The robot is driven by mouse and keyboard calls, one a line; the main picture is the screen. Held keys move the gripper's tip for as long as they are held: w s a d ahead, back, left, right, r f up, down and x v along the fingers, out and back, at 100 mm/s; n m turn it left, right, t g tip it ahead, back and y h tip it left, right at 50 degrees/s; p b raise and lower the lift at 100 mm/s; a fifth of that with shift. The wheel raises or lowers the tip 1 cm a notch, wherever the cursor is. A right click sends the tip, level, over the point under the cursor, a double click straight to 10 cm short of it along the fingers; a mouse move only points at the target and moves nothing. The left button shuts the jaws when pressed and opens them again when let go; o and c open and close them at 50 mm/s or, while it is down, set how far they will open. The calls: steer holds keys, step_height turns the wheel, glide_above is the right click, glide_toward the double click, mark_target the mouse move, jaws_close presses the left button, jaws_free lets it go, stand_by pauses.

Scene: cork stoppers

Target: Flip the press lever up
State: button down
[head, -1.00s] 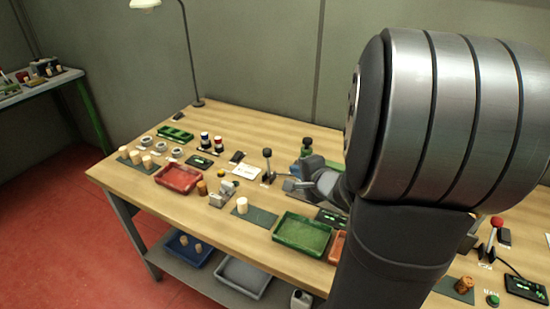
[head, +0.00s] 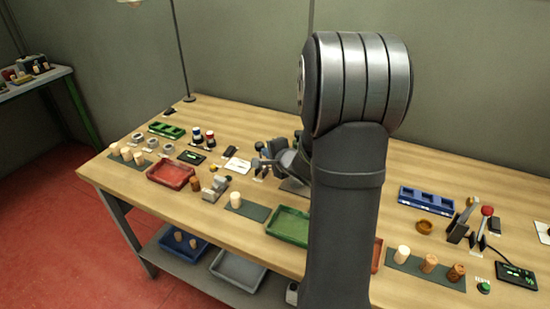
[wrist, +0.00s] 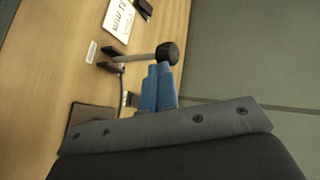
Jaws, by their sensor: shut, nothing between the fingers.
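A lever with a black ball knob (wrist: 167,54) and a pale shaft (wrist: 135,58) stands up from a dark bracket (wrist: 108,56) on the table. I cannot read a label that names it as the press lever. In the head view its knob (head: 259,146) shows just behind my gripper (head: 263,163). In the wrist view my gripper's blue fingers (wrist: 159,72) are together and empty. Their tips lie right beside the knob and upper shaft; I cannot tell whether they touch.
A white printed card (head: 237,166) lies left of the lever. A green tray (head: 289,226) and red tray (head: 171,174) are nearer the front. A red-knobbed lever (head: 487,211) stands at the right, beside a blue tray (head: 427,200). My arm hides part of the table.

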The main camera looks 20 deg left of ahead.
steer(key=shift+w+a, duration=0.3)
steer(key=shift+a, duration=0.15)
steer(key=shift+w+r, duration=0.1)
steer(key=shift+w, duration=0.65)
steer(key=shift+s, duration=0.15)
steer(key=shift+s+f, duration=0.2)
steer(key=shift+s, duration=0.4)
